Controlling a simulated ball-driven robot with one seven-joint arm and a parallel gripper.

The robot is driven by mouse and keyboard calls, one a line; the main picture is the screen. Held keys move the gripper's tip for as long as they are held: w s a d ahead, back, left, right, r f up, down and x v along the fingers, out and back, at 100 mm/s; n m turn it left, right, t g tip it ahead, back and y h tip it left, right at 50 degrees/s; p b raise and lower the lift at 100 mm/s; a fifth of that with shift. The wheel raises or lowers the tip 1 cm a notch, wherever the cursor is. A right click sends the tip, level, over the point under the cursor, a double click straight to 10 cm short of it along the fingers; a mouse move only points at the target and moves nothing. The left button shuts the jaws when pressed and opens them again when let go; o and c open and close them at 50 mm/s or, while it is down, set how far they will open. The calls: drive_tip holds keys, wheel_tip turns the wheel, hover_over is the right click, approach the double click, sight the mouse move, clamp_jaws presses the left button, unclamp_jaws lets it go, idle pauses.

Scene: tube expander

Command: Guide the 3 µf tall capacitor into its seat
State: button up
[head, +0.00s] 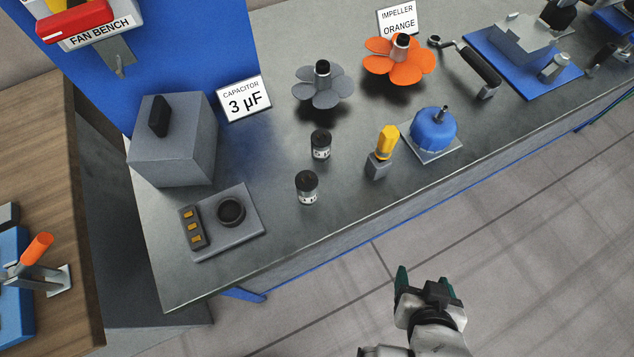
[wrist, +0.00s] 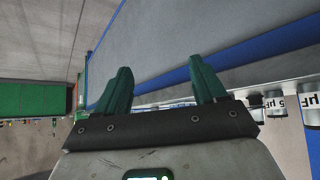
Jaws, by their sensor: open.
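Two small capacitors with black tops and pale label bands stand upright on the grey bench: a rear one (head: 320,144) and a front one (head: 307,187). In the head view I cannot read their labels or tell which is the 3 µF tall one. In the wrist view one label (wrist: 279,104) at the right edge shows "5 µF"; the label beside it is cut off at "µF". A dark round socket (head: 231,211), apparently the seat, is on a grey plate left of them and looks empty. My gripper (head: 424,282) is open and empty off the bench's front edge; its fingers (wrist: 160,80) are spread.
A "3 µF" sign (head: 244,99) stands behind. A grey box (head: 172,140) is behind the seat plate. A yellow-handled tool (head: 386,145) and blue motor (head: 434,130) stand right of the capacitors; grey (head: 310,94) and orange (head: 385,69) impellers are farther back. The floor before the bench is clear.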

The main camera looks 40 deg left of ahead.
drive_tip(key=s+a+r+n+t+y, duration=0.1)
drive_tip(key=a+r+y, duration=0.1)
drive_tip(key=a, duration=0.3)
drive_tip(key=s+a+r+n+y, duration=0.1)
drive_tip(key=a+r+n, duration=0.1)
drive_tip(key=a, duration=0.4)
drive_tip(key=n+y, duration=0.2)
drive_tip(key=y, duration=0.2)
approach(309, 192)
drive_tip(key=x, duration=0.3)
drive_tip(key=shift+w+f+p, duration=0.1)
drive_tip(key=shift+f+p, duration=0.2)
drive_tip(key=x, duration=0.4)
drive_tip(key=shift+w+a, duration=0.15)
drive_tip(key=shift+a, duration=0.2)
drive_tip(key=shift+r+p+x, duration=0.15)
drive_tip(key=shift+p+x, duration=0.1)
drive_tip(key=shift+x, duration=1.2)
drive_tip(key=shift+r+p+x, duration=0.15)
drive_tip(key=shift+p+x, duration=0.1)
drive_tip(key=shift+x, duration=1.15)
drive_tip(key=shift+a, duration=0.15)
drive_tip(key=c, duration=1.1)
